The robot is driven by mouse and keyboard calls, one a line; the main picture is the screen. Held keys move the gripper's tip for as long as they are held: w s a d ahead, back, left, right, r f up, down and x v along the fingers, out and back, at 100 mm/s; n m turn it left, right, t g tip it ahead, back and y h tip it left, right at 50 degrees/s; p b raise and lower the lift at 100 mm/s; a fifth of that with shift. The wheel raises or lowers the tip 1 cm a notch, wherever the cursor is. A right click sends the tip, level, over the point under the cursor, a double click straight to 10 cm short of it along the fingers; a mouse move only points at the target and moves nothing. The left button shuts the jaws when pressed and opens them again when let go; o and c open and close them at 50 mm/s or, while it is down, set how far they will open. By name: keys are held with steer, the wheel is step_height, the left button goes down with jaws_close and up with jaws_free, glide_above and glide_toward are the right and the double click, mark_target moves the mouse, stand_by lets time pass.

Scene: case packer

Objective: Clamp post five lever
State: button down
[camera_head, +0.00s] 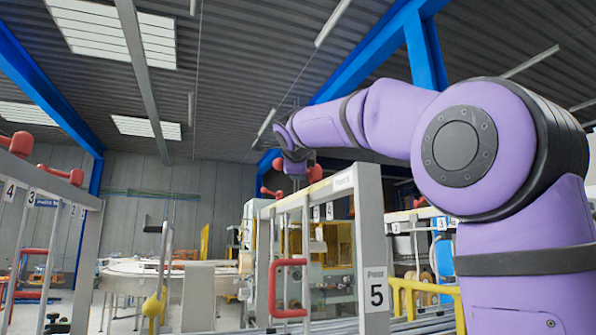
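The post marked 5 (376,296) is a pale upright at the near end of a frame in the lower middle. A red lever (315,173) shows above this frame's top rail, and another red lever part (268,192) shows just left of it. I cannot tell which of these belongs to post five. My purple arm reaches from the right to above the frame. My gripper (296,170) points down at its far end, close to the red parts. It is small and partly hidden, so its fingers and any contact are unclear.
A red pull handle (288,289) is on the frame's near face. Another frame with numbered labels and red levers (62,175) stands at the left. A yellow rail (428,290) is at lower right. A round pale conveyor (135,270) lies behind.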

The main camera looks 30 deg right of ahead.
stand_by(0.5)
steer(key=c, duration=1.1)
jaws_free()
steer(key=shift+o, duration=0.2)
steer(key=v, duration=1)
steer(key=shift+s+a, duration=0.25)
steer(key=shift+r, duration=0.1)
